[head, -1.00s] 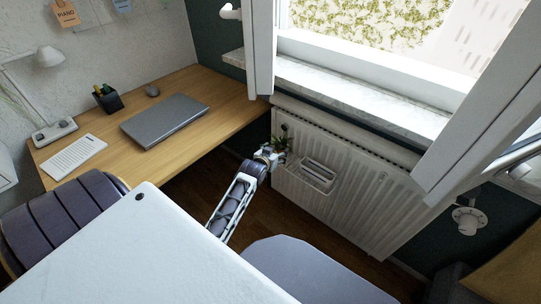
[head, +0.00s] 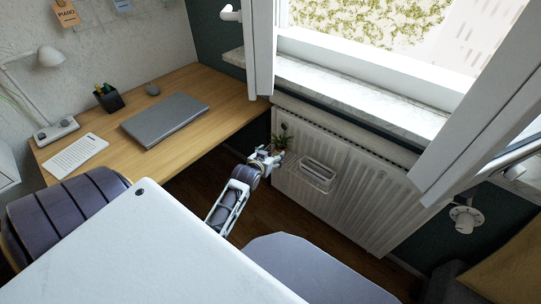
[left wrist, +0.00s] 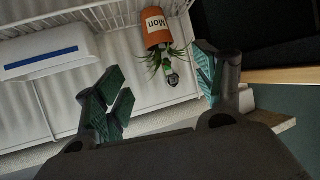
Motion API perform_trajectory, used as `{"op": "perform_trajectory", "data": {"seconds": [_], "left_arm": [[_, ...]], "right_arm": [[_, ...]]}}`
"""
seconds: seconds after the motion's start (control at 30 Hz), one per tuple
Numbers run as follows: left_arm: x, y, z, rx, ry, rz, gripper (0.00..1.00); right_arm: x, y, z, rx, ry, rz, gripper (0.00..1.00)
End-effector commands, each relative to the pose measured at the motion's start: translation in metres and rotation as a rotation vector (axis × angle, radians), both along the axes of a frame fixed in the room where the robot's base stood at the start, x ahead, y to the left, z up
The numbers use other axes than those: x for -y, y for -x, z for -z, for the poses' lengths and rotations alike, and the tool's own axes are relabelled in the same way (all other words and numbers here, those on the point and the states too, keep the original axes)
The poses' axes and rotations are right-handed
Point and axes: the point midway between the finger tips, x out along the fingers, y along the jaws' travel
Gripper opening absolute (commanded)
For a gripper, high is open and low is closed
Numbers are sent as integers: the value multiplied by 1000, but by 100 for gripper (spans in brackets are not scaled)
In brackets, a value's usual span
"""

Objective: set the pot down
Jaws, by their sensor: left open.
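The pot (left wrist: 157,28) is orange with a white label reading "Mon" and holds a spiky green plant. In the left wrist view it appears upside down, at the wire basket (left wrist: 72,14) on the radiator. In the head view its plant (head: 281,141) shows at the basket's left end, just beyond my left gripper (head: 268,157). In the left wrist view my left gripper (left wrist: 160,90) is open, with its fingers wide apart and the plant's leaves between and beyond them. The fingers look clear of the pot. My right gripper is not in view.
A white box with a blue stripe (left wrist: 45,62) lies in the basket beside the pot. The ribbed white radiator (head: 350,195) stands under the window sill (head: 370,120). A desk (head: 95,165) with a laptop (head: 165,118) is at left. A grey seat (head: 300,268) is below.

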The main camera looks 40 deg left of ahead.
Motion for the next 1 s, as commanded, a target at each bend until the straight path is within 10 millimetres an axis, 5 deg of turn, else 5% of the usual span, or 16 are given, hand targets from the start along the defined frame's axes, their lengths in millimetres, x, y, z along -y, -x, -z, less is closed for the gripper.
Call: {"op": "perform_trajectory", "data": {"seconds": [0.27, 0.47, 0.67, 1.0], "left_arm": [[1, 0, 1, -3, 0, 1, 70], [15, 7, 31, -68, 7, 30, 70], [56, 39, 109, -253, 23, 108, 70], [133, 160, 260, -669, 24, 282, 70]], "right_arm": [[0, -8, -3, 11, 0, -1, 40], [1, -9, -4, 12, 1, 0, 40], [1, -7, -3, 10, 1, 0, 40], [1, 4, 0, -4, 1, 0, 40]]}}
